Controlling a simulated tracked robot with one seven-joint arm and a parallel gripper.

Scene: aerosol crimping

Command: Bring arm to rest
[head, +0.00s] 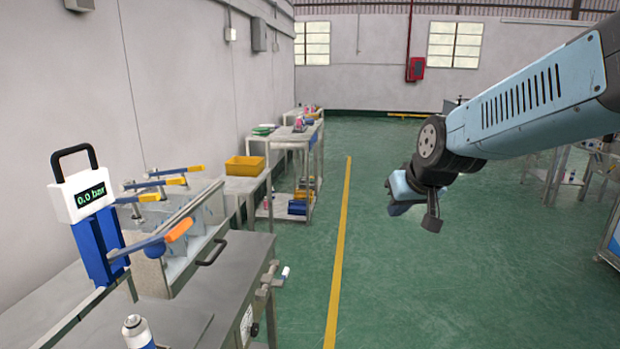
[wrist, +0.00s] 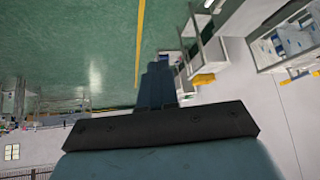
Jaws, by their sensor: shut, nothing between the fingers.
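My arm reaches in from the right edge of the head view, raised over the open floor. My gripper (head: 432,222) hangs at its end, partly hidden by the wrist, clear of the bench and touching nothing. In the wrist view my gripper (wrist: 158,75) has its fingers together with nothing between them. The wrist view looks upside down over the floor and the wall-side benches.
At left a metal bench (head: 240,275) carries a gauge stand (head: 85,195) reading 0.0 bar, a clear-walled box (head: 190,250) with lever handles, and a can (head: 137,332). A yellow bin (head: 245,166) stands beyond. Green floor (head: 400,290) around the yellow line (head: 340,230) is free.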

